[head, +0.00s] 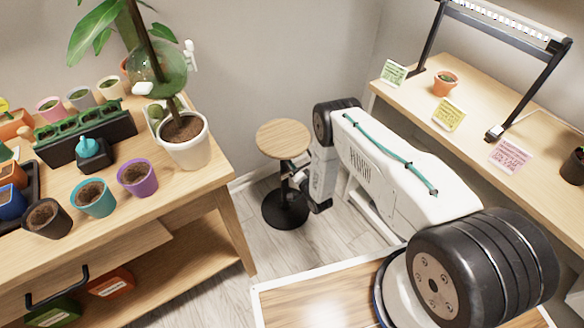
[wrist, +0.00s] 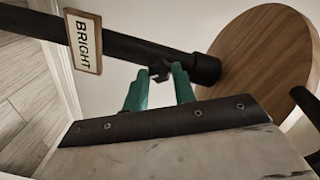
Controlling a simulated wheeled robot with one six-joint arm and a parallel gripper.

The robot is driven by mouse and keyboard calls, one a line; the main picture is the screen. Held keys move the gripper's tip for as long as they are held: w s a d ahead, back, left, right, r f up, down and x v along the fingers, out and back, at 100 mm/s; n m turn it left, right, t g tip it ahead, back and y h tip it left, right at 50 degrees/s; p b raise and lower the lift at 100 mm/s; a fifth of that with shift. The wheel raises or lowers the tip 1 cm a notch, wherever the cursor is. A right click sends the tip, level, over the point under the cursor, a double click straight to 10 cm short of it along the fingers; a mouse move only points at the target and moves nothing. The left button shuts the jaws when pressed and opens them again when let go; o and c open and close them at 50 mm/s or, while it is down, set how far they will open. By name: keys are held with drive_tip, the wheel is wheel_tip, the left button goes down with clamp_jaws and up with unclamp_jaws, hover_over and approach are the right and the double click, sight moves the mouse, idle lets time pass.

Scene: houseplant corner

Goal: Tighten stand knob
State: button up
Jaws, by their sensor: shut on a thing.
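The plant stand has a round wooden top (head: 283,138) on a black post with a round black base (head: 286,210), and it stands on the floor between the two benches. In the wrist view its wooden top (wrist: 265,45) is at the right, and the black post (wrist: 120,42) runs across with a thicker collar at its end. A small black knob (wrist: 159,66) sits beside the post by the collar. My gripper (wrist: 161,80), with teal fingers, is shut on the knob. In the head view my arm reaches down to the post, and the fingers are hard to make out.
A tag reading BRIGHT (wrist: 84,41) is on the post. The left bench holds a potted plant (head: 186,150), a purple pot (head: 138,178) and several other pots. The right bench (head: 540,125) carries a lamp (head: 505,20) and note cards. Bare floor (head: 325,245) surrounds the stand.

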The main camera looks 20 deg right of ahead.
drive_tip(key=m, duration=0.9)
drive_tip(key=m+y, duration=0.1)
drive_tip(key=m, duration=0.8)
drive_tip(key=shift+d+y, duration=0.15)
drive_tip(key=shift+y, duration=0.15)
drive_tip(key=shift+m, duration=0.4)
drive_tip(key=o, duration=1)
drive_tip(key=v, duration=0.7)
drive_tip(key=shift+s+d, duration=0.15)
drive_tip(key=shift+s, duration=0.2)
